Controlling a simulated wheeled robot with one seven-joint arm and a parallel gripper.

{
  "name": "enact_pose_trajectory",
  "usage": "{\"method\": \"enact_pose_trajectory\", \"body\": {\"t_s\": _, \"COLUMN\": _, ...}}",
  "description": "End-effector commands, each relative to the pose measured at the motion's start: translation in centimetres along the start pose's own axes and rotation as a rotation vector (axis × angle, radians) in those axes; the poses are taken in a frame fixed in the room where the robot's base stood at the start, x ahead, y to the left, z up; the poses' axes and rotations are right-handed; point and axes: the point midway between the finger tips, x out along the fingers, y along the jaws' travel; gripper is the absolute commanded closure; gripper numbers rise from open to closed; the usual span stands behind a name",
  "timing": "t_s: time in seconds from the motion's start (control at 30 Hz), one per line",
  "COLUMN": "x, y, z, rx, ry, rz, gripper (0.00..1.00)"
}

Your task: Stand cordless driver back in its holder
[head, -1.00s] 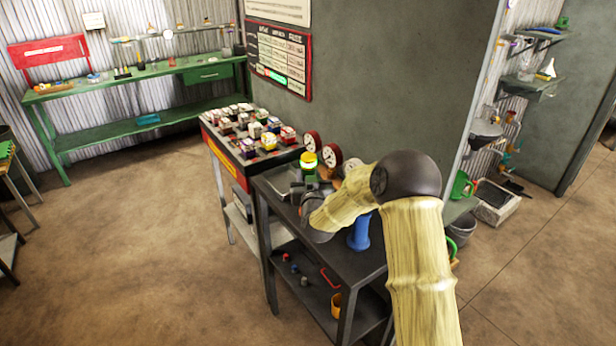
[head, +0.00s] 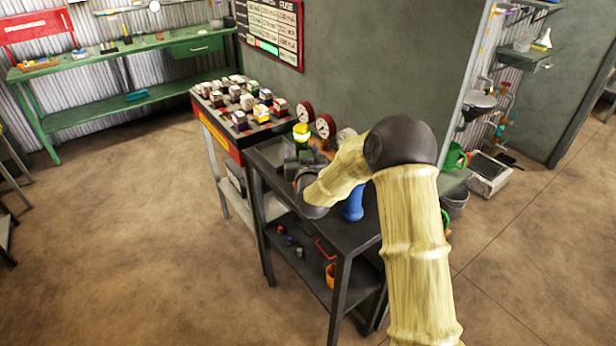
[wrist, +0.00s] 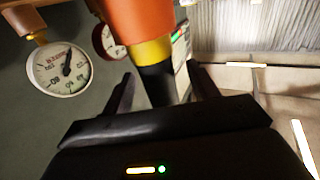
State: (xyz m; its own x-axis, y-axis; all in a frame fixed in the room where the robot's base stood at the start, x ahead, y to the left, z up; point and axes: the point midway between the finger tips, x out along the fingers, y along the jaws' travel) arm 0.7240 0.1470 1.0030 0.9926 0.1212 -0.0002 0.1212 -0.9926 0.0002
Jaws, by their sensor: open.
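In the wrist view, an orange body with a yellow band and a black end (wrist: 152,50) rises between and beyond my jaws; it may be the cordless driver, but its full shape is cut off. My gripper (wrist: 163,92) is open, with one dark finger on each side of the black end. I cannot tell if they touch it. In the head view my gripper is over the dark table (head: 285,213), largely hidden by my wrist. A yellow-topped object (head: 302,132) shows just behind it. A blue upright object (head: 352,206) stands partly behind my arm; I cannot tell if it is the holder.
Red-rimmed gauges (head: 326,126) stand at the wall behind the table; a white-faced gauge (wrist: 60,68) shows in the wrist view. A panel with several small blocks (head: 240,105) adjoins at left. Small items lie on the lower shelf. Floor at left is clear.

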Motion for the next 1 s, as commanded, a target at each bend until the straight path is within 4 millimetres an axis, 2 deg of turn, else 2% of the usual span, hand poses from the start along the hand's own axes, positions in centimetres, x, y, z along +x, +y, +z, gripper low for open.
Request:
{"method": "enact_pose_trajectory", "body": {"t_s": 0.8, "x": -13.7, "y": 0.0, "z": 0.1, "rx": -0.001, "ry": 0.002, "rz": -0.001, "gripper": 0.41}}
{"method": "enact_pose_trajectory", "body": {"t_s": 1.0, "x": -15.7, "y": 0.0, "z": 0.0, "rx": 0.000, "ry": 0.003, "rz": 0.000, "gripper": 0.41}}
